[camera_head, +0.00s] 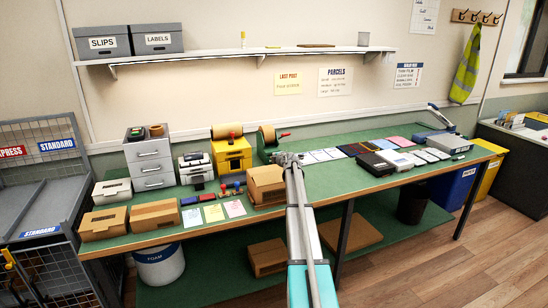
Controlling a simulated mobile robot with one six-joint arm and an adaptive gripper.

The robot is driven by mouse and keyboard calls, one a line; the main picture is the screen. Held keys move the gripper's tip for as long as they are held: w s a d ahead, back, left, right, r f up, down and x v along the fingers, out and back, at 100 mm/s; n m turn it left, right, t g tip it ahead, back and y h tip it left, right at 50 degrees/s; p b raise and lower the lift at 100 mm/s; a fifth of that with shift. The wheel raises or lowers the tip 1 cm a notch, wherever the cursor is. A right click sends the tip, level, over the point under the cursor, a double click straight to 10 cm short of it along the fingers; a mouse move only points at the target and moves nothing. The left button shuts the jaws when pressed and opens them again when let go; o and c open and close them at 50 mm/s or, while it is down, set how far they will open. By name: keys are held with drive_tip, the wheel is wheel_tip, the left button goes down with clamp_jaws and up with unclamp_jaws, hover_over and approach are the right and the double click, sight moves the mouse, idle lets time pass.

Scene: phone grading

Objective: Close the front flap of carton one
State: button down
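No label tells me which is carton one, and the flaps are too small to read clearly. My arm reaches up from the bottom. My gripper (285,158) is over the bench, just above and right of the third carton in the picture. Its fingers are too small to tell open from shut. Nothing is visibly held.
Coloured cards and papers (213,213) lie between the second and third cartons. A grey drawer unit (150,164), a printer (195,170) and tape rolls stand behind. Phones and dark trays (372,165) lie to the right. A shelf (230,53) hangs above.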

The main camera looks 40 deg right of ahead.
wheel_tip(320, 180, up, 6)
drive_tip(key=s+p, duration=0.1)
drive_tip(key=p, duration=0.4)
drive_tip(key=shift+a+r+p, duration=0.15)
drive_tip(key=shift+r+p, duration=0.05)
drive_tip(key=shift+p, duration=0.2)
drive_tip(key=shift+s, duration=0.1)
drive_tip(key=shift+a, duration=0.1)
drive_tip(key=s+a+r+m+g+h, duration=0.1)
drive_tip(key=s+a+r+m+h, duration=0.2)
drive_tip(key=a+m, duration=0.45)
drive_tip(key=s+a+r+m+h, duration=0.1)
drive_tip(key=s+a+m+h, duration=0.3)
drive_tip(key=a, duration=0.6)
drive_tip(key=s+a+f+m+g+y, duration=0.1)
drive_tip(key=s+a+f+g+y, duration=0.2)
drive_tip(key=s+a+f, duration=0.3)
drive_tip(key=s+a+f+m+g+y, duration=0.1)
drive_tip(key=s+a+f+g+y, duration=0.3)
drive_tip(key=s+a, duration=1.1)
drive_tip(key=s+a+f+m+g+y, duration=0.1)
drive_tip(key=s+a+f+g+y, duration=0.3)
drive_tip(key=s+a, duration=0.6)
drive_tip(key=a+f+g, duration=0.2)
drive_tip(key=a+f, duration=0.1)
drive_tip(key=a, duration=0.5)
drive_tip(key=shift+s+a+f, duration=0.15)
drive_tip(key=shift+s+f, duration=0.1)
drive_tip(key=shift+f, duration=0.1)
